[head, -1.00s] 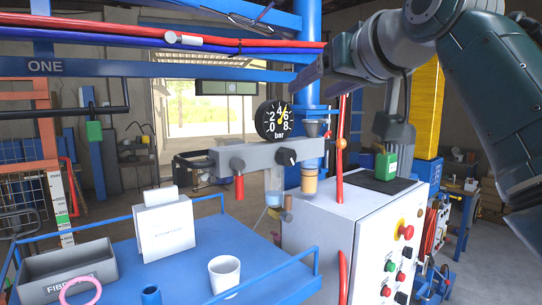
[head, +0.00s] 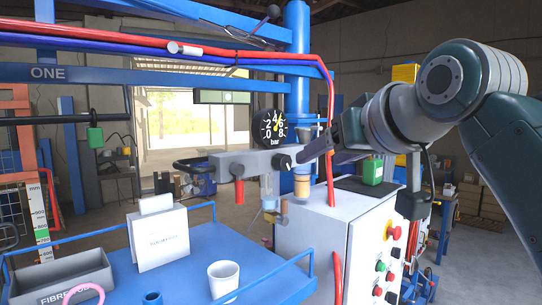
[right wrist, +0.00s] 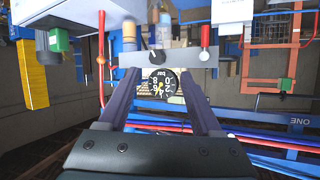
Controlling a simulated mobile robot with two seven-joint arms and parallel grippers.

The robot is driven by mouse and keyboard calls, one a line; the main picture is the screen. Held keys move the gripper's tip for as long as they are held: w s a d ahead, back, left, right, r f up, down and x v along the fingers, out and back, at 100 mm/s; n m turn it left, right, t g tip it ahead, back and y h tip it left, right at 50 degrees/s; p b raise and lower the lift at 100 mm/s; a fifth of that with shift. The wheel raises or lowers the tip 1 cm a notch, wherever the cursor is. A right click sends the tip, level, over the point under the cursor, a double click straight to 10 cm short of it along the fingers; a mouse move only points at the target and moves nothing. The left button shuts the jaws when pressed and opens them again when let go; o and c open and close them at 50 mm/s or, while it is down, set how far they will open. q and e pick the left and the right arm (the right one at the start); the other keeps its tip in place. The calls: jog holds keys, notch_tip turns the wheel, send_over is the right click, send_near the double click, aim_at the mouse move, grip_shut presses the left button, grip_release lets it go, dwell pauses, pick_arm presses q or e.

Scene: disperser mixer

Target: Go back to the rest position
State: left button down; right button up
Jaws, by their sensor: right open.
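My right gripper (head: 312,153) is open and empty. In the head view its fingers point left and show just right of the black knob (head: 282,161) on the grey valve bar (head: 255,164). In the right wrist view both fingers of the gripper (right wrist: 158,72) are spread, with nothing held between them. The round pressure gauge (right wrist: 157,84) shows between the fingers there, beyond them; it also shows in the head view (head: 273,127). I cannot tell how far the fingertips are from the knob. My left gripper is not in view.
A white control cabinet (head: 318,238) with buttons stands below my right arm, a green canister (head: 372,171) on top. Red and blue hoses (head: 110,47) run above the bar. A blue table (head: 185,268) holds a white box (head: 160,238), a cup (head: 223,276) and a grey bin (head: 65,278).

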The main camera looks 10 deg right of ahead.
jog(key=s+f+g, duration=0.5)
jog(key=s+f, duration=1)
jog(key=f, duration=0.2)
jog(key=s+f+n+g, duration=0.1)
jog(key=s+f+g, duration=0.1)
jog(key=s, duration=0.7)
jog(key=s+f+g+h, duration=0.1)
jog(key=s+f, duration=0.3)
jog(key=s, duration=0.5)
jog(key=shift+s+n+g, duration=0.35)
jog(key=shift+n+g, duration=0.05)
jog(key=shift+g, duration=0.4)
